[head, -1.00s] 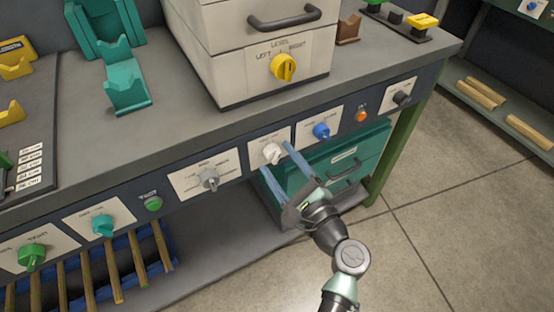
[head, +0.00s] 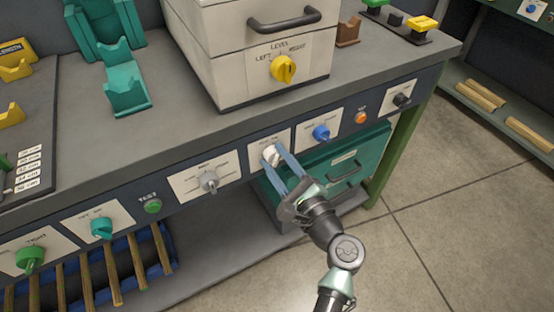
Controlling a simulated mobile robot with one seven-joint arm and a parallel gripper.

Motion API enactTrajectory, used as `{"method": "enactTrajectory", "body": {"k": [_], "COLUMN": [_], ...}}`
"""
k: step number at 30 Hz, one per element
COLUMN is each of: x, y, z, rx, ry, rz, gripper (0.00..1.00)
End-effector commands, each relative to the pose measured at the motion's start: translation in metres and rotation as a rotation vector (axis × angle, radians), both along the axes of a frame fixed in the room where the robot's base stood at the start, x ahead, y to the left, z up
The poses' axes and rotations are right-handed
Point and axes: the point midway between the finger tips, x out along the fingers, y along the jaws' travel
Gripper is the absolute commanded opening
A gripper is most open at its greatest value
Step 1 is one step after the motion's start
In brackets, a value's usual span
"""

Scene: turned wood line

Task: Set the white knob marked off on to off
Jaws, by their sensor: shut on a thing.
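The white knob (head: 269,154) sits on a pale label plate on the dark front panel of the bench. The plate's lettering is too small to read and partly covered. My gripper (head: 275,159) reaches up to the panel from the lower right. Its two blue fingers are shut on the white knob, one on each side. The fingers hide part of the knob, so I cannot tell exactly which mark it points at.
A blue knob (head: 321,132) is close on the right and a grey knob (head: 208,181) on the left. An orange button (head: 361,118) and a black knob (head: 402,99) are further right. A teal drawer unit (head: 345,163) stands below. Floor at the lower right is clear.

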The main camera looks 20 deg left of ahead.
Motion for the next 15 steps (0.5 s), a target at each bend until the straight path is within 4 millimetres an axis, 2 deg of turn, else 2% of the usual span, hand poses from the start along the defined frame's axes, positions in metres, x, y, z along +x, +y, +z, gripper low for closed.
{"method": "enactTrajectory", "body": {"k": [8, 15], "x": [-0.0004, -0.0007], "y": [0.0000, -0.0001], "z": [-0.0018, -0.0040], "rx": [-0.033, -0.128], "ry": [-0.043, -0.164], "rz": [0.001, 0.000], "gripper": [0.00, 0.00]}}
